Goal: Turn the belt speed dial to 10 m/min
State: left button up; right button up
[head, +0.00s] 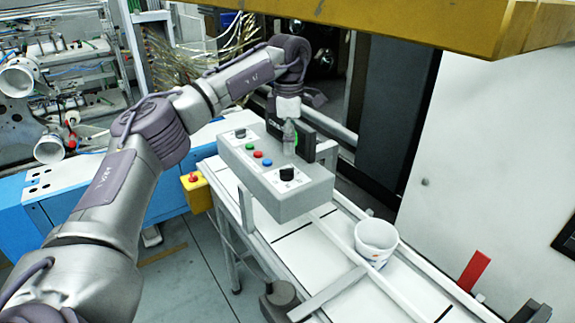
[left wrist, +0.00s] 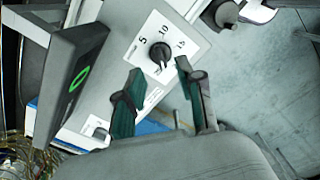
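The belt speed dial, a black knob on a white plate marked 5, 10 and 15, shows in the left wrist view (left wrist: 160,53) and on the near right end of the grey control box in the head view (head: 287,174). I cannot tell exactly where its pointer stands. My left gripper (head: 289,138) hangs over the box, near the display. In the left wrist view its two dark green fingers (left wrist: 159,72) are apart with nothing between them, and the dial lies just beyond the fingertips. My right gripper is not in view.
A second black knob (head: 240,133) and several coloured buttons (head: 262,157) are on the box. A dark display (left wrist: 75,80) with a green ring stands close beside the gripper. A white tub (head: 376,239) stands on the conveyor. A yellow emergency-stop box (head: 196,193) is at the left.

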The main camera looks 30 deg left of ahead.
aim_at(288, 169)
pick_arm(q)
jog(key=shift+s+a+f, duration=0.15)
jog(key=shift+a+f, duration=0.05)
jog(key=shift+a, duration=0.05)
notch_tip(288, 169, down, 6)
jog(key=shift+r+p, duration=0.1)
jog(key=shift+p, duration=0.95)
jog(key=shift+d+f, duration=0.1)
jog(key=shift+f, duration=0.4)
grip_shut()
